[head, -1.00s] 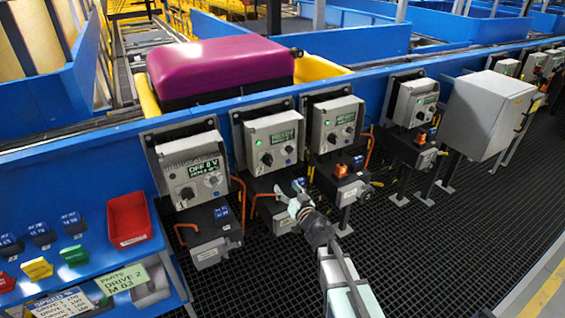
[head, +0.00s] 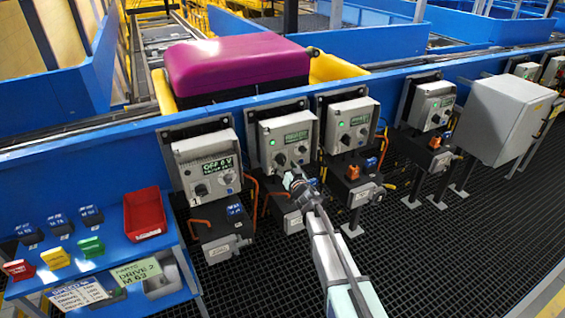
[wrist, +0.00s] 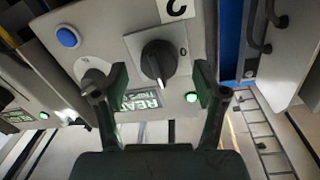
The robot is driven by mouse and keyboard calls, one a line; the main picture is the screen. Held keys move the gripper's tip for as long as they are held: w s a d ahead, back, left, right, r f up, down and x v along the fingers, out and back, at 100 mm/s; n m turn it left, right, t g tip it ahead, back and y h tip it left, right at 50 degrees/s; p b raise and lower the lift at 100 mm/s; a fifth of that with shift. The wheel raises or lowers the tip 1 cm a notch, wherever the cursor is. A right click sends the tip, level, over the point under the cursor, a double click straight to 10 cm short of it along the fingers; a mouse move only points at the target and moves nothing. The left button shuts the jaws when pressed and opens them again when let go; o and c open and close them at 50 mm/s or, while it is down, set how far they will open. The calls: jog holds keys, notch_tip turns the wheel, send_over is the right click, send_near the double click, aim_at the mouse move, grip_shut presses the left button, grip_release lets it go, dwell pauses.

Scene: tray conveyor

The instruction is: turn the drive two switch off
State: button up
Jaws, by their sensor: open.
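The drive two box (head: 288,128) is the second grey box from the left, with a lit green lamp and a green display. Its switch is a black rotary knob (wrist: 158,62) beside a "2" label (wrist: 176,8) in the wrist view. The knob's pale mark points toward the display (wrist: 146,101), which shows "READY". My gripper (wrist: 160,78) is open, with one finger on each side of the knob and gaps visible. In the head view my gripper (head: 292,181) is just below the box's face.
On this panel a grey knob (wrist: 95,77) lies close to one finger, with a blue button (wrist: 67,36) beyond. Neighbouring drive boxes stand left (head: 206,168) and right (head: 350,125). A purple case (head: 236,68) rests on the conveyor behind.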

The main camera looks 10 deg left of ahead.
jog(key=shift+x, duration=1.15)
jog(key=c, duration=1.1)
